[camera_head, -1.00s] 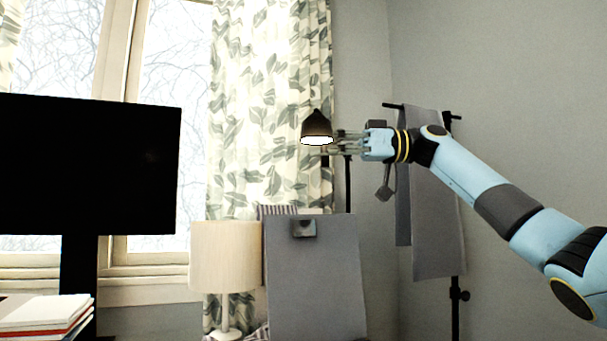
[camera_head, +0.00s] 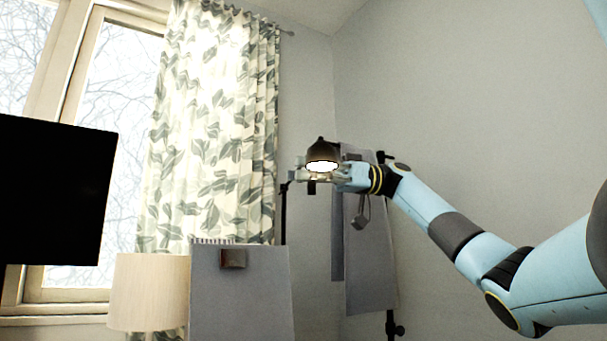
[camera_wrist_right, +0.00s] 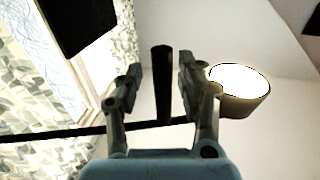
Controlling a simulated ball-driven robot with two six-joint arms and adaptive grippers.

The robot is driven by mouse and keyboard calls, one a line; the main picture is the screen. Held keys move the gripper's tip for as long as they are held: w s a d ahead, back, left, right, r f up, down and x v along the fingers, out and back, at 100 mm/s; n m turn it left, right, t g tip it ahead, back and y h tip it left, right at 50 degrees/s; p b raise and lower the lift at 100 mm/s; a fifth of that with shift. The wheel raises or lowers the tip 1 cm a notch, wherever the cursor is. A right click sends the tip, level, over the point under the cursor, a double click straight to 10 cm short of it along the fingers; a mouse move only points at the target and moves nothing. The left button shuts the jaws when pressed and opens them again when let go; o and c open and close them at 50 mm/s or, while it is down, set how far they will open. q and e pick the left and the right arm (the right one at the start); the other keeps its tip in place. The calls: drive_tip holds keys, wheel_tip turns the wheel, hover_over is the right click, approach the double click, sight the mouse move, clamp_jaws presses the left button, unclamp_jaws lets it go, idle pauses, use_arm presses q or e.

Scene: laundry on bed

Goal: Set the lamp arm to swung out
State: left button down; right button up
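The lamp has a dark shade (camera_head: 322,147) with a bright white opening, and sits right of its thin black pole (camera_head: 284,215). My right gripper (camera_head: 313,178) is just below the shade in the head view. In the right wrist view the gripper (camera_wrist_right: 158,82) has its fingers apart on either side of a short dark post (camera_wrist_right: 161,75), with gaps visible on both sides. A long thin dark bar (camera_wrist_right: 50,134), apparently the lamp arm, crosses behind the fingers. The glowing lamp head (camera_wrist_right: 243,92) shows beside the right-hand finger. My left gripper is out of view.
A grey panel (camera_head: 240,295) and a cream lampshade (camera_head: 148,290) stand below left. A grey cloth (camera_head: 368,255) hangs on a black stand behind my right gripper. A black screen (camera_head: 50,190) is at the left. The wall to the upper right is bare.

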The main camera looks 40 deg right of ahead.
drive_tip(key=v, duration=1.2)
